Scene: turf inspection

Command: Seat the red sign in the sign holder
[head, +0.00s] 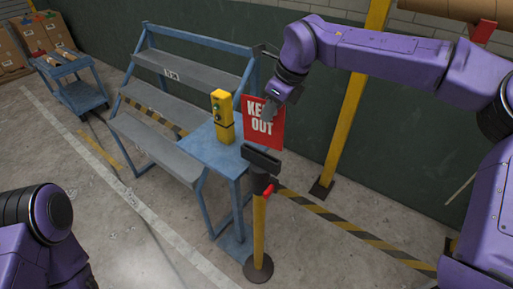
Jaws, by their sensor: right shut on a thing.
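The red sign (263,124) with white lettering, "KEEP OUT" partly covered, is upright in the middle of the head view. My right gripper (270,107) is shut on its upper right part and hides some of the letters. The sign holder (261,162) is a dark slotted head on a yellow post with a round base. The sign's lower edge appears just above and behind the holder's head; I cannot tell whether they touch. My left arm shows at the lower left, but its gripper is out of view.
A blue stepped stand (178,127) with grey shelves is left of the post. A yellow device (222,117) stands on its blue platform. A blue cart (77,93) is at the far left. A yellow pole (348,115) rises behind.

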